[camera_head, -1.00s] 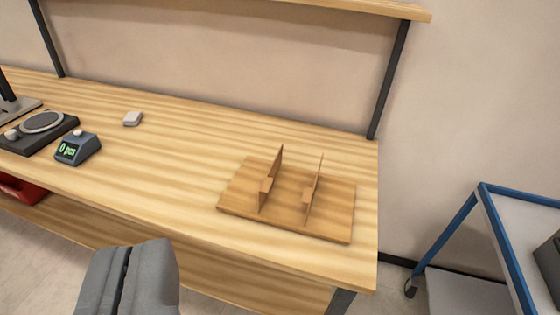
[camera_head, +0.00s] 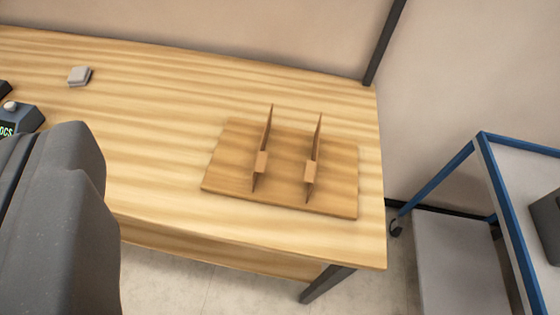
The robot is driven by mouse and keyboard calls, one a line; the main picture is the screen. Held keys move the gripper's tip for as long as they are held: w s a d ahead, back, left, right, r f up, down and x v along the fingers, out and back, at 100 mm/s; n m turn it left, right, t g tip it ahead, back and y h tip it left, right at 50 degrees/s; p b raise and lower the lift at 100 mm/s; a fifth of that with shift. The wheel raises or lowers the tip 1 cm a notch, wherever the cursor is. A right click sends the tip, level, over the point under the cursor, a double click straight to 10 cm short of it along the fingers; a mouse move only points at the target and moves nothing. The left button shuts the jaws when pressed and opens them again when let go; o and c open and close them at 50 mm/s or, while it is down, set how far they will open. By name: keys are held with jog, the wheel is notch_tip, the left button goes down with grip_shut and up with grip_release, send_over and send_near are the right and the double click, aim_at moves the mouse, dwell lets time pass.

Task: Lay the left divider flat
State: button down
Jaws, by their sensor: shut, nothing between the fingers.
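The left divider (camera_head: 264,145), a thin brown panel with a small block on its front side, stands upright on a brown wooden board (camera_head: 225,171). The right divider (camera_head: 314,156), of the same kind, stands upright beside it, a gap apart. The board lies flat near the right end of the workbench. My gripper (camera_head: 30,185) shows large and dark grey at the left edge, shut and empty. It is to the left of the board and apart from both dividers. Its left side is cut off by the frame.
The wooden workbench (camera_head: 160,130) is clear between my gripper and the board. A small grey block (camera_head: 79,75) lies at the back left. A dark device with a display (camera_head: 22,117) is partly hidden behind my gripper. A blue-framed cart (camera_head: 497,185) stands right of the bench.

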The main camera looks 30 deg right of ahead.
jog(key=w+d+f+m+g+p, duration=0.1)
jog(key=w+d+f+g+p, duration=0.1)
jog(key=w+d+f+p, duration=0.45)
jog(key=w+d+f+m+g+y+p, duration=0.1)
jog(key=w+d+f+m+g+p, duration=0.2)
jog(key=d+f, duration=0.65)
jog(key=w+d+f+m+g+y+p, duration=0.1)
jog(key=w+d+f+g+p, duration=0.3)
jog(key=d+f, duration=0.5)
jog(key=shift+t, duration=0.5)
jog(key=w+a+f, duration=0.1)
jog(key=w+f, duration=0.1)
jog(key=f, duration=0.1)
jog(key=w+a+f, duration=0.2)
jog(key=f, duration=0.1)
jog(key=w+a+f+b, duration=0.1)
jog(key=w+a+f, duration=0.1)
jog(key=f, duration=0.1)
jog(key=shift+w+f, duration=0.1)
jog(key=shift+f, duration=0.15)
jog(key=shift+w+a, duration=0.35)
jog(key=shift+a, duration=0.15)
